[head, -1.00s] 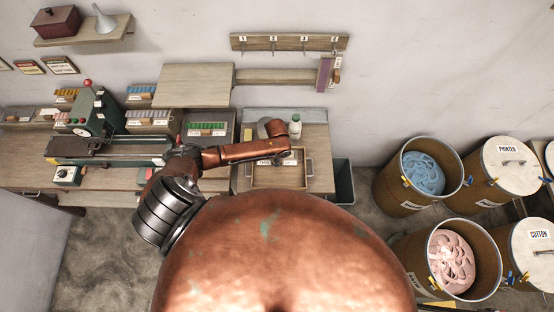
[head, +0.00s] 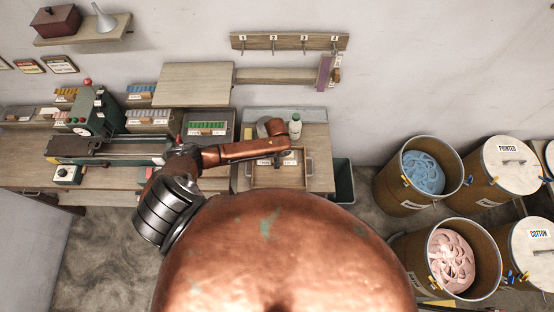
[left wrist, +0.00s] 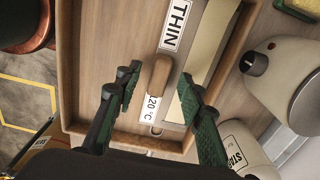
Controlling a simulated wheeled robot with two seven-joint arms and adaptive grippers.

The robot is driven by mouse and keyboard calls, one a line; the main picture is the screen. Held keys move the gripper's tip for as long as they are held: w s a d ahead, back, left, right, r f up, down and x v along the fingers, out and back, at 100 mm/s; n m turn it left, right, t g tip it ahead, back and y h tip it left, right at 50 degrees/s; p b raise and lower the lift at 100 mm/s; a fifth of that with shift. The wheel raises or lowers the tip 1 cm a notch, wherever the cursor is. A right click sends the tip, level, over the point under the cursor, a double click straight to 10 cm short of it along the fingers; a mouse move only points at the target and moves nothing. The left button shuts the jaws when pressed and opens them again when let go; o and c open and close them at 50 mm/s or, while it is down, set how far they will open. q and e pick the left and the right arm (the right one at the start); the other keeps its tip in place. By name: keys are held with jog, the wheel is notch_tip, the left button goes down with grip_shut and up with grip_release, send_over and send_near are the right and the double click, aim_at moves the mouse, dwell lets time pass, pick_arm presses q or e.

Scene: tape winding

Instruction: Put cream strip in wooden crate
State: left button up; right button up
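The wooden crate (head: 306,181) is a shallow open box on the right part of the bench. Its wooden wall (left wrist: 62,60) also shows close up in the left wrist view. Inside it lies a grey plate with labels reading THIN and 120 °C and a rounded wooden handle (left wrist: 158,76). A flat cream strip (left wrist: 207,42) lies beside the labels; how far it extends is hidden. My left gripper (left wrist: 157,82) is open over the crate, its green fingers on either side of the handle, apparently not touching it. In the head view its fingers are hidden by my arm. My right gripper is not in view.
A white bottle (head: 295,127) and a pale rounded device with a black knob (left wrist: 285,75) stand close beside the crate. A green-grey machine (head: 98,115) is on the bench at left. A dark bin (head: 343,183) and drums of blue and pink strips (head: 452,262) stand right.

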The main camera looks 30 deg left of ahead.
pick_arm(q)
notch_tip(320, 180, up, 12)
jog(key=shift+f, duration=0.2)
